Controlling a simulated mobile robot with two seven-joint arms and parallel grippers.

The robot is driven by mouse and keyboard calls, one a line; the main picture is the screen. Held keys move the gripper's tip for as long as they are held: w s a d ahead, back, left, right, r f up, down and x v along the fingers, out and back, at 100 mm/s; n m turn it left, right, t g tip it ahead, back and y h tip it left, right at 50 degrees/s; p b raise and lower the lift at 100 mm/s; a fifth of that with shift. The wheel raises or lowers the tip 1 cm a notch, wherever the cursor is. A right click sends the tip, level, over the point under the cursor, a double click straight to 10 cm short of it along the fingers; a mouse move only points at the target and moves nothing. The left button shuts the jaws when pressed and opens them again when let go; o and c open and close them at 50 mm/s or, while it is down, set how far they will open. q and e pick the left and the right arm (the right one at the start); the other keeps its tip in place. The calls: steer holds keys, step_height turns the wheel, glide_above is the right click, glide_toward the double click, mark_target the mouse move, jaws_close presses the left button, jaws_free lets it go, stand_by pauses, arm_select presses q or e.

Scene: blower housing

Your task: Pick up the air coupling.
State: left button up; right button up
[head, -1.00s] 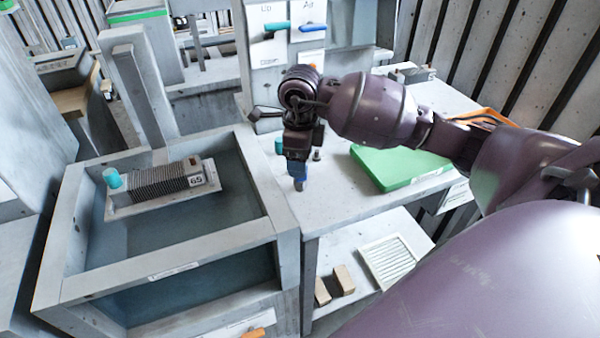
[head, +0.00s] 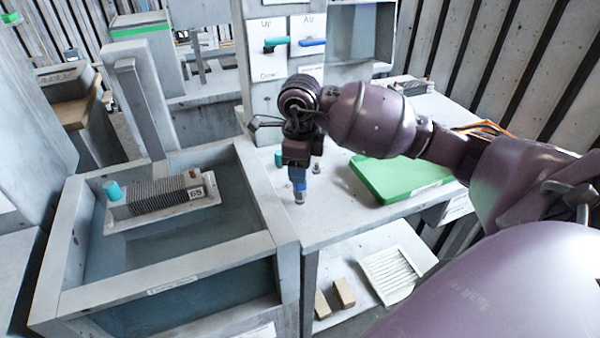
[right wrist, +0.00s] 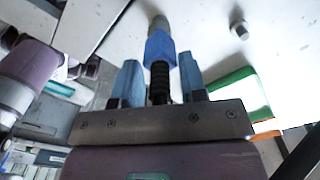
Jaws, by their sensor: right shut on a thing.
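The air coupling (right wrist: 160,47) has a blue collar, a metal tip and a black ribbed stem. In the right wrist view its stem is between the two blue fingers of my right gripper (right wrist: 159,82), which is shut on it. In the head view the coupling (head: 299,186) points down below my right gripper (head: 298,172), over the grey tabletop near its left edge. I cannot tell whether its tip touches the top. My left gripper is not in view.
A small metal fitting (head: 316,167) and a teal cap (head: 279,158) stand close by on the table (head: 335,225). A green pad (head: 400,178) lies to the right. A basin (head: 180,265) on the left holds a finned block (head: 160,196). The front of the tabletop is clear.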

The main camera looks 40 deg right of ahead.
step_height(320, 180, up, 19)
steer(key=p, duration=0.1)
steer(key=shift+r, duration=0.15)
stand_by(0.4)
